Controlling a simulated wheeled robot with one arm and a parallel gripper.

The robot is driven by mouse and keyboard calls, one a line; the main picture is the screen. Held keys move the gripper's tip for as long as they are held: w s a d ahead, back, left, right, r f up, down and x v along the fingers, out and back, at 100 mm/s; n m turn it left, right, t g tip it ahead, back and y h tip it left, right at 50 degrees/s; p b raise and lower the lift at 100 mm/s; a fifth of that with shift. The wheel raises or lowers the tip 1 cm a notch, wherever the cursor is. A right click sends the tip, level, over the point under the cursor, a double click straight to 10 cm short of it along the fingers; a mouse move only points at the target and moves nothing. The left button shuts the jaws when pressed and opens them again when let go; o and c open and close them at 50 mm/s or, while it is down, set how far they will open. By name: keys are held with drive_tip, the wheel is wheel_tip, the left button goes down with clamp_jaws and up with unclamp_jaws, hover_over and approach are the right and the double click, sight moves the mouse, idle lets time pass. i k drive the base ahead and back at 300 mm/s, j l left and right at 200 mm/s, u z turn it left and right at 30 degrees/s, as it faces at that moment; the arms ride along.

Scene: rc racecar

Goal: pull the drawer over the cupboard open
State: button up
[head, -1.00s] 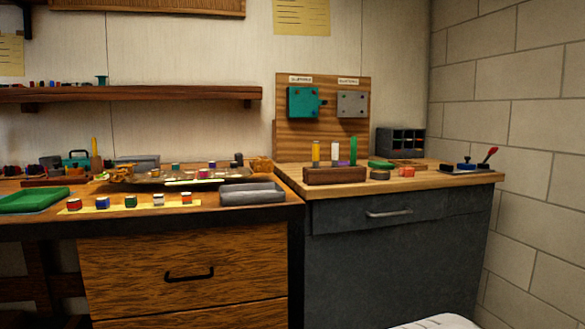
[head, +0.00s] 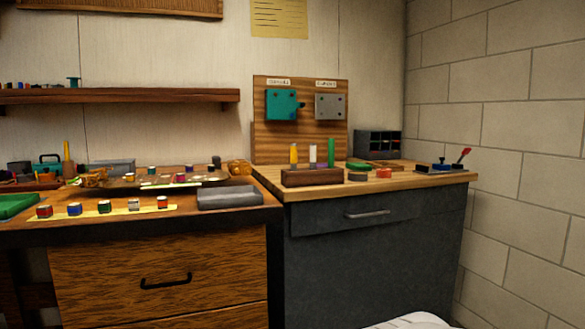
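The drawer (head: 335,219) is a dark grey front at the top of the grey cupboard (head: 370,265), just under the wooden worktop. It has a horizontal metal bar handle (head: 367,214) and sits flush with the cabinet, so it looks closed. The cupboard front below it is plain and dark grey; its lower edge is out of frame. My gripper is not in view.
A wooden drawer unit (head: 160,270) with a black handle stands to the left under a cluttered bench. On the worktop (head: 440,179) are a wooden block with upright tubes (head: 311,177) and small parts. A white rounded object (head: 408,321) shows at the bottom. A block wall (head: 520,150) bounds the right.

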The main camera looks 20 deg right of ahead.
sight(100, 283)
drive_tip(key=z, duration=0.65)
drive_tip(key=i+l+u, duration=0.25)
drive_tip(key=l+u, duration=0.3)
drive_tip(key=l, duration=0.15)
drive_tip(key=i+l+u, duration=0.25)
drive_tip(key=l, duration=0.15)
drive_tip(key=k, duration=0.1)
